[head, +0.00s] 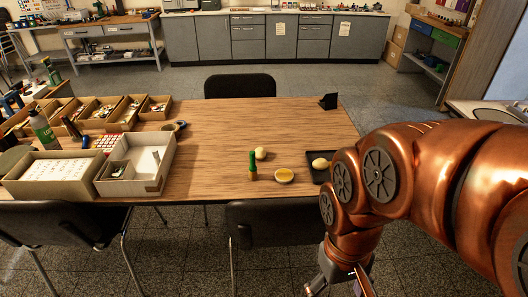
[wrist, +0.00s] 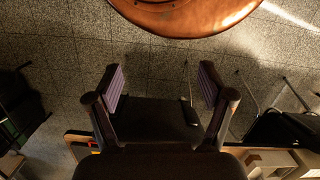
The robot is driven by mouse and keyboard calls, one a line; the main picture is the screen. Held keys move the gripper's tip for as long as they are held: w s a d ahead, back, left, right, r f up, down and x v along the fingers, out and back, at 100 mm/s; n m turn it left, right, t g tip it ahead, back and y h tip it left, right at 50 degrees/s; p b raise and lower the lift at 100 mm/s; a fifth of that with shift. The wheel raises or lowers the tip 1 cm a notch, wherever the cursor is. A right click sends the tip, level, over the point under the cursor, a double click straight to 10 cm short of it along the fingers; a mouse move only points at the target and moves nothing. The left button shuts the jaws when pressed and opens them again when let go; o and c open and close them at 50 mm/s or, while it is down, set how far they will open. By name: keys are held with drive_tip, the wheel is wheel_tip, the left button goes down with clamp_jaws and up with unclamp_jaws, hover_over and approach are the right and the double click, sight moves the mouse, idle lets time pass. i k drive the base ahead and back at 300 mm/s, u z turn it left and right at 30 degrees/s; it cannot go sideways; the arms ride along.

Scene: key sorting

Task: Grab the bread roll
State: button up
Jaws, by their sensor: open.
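Two small pale, rounded items that look like bread rolls are in the head view. One roll (head: 320,163) is on a small black tray (head: 314,177) at the table's right side, partly behind my arm. The other pale item (head: 261,153) lies on bare table behind a green cylinder; I cannot tell for certain which is the bread roll. My gripper is at the bottom of the head view, beyond the table's near edge, and its fingers are mostly cut off. In the wrist view my gripper (wrist: 162,84) is open and empty, with floor and a dark chair beyond it.
Boxes and bins crowd the left. A black chair (head: 282,222) is at the near edge. The table's centre back is clear.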

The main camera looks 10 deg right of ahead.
sight(261, 153)
drive_tip(key=z, duration=1.15)
drive_tip(key=i, duration=0.95)
drive_tip(key=u, duration=2.45)
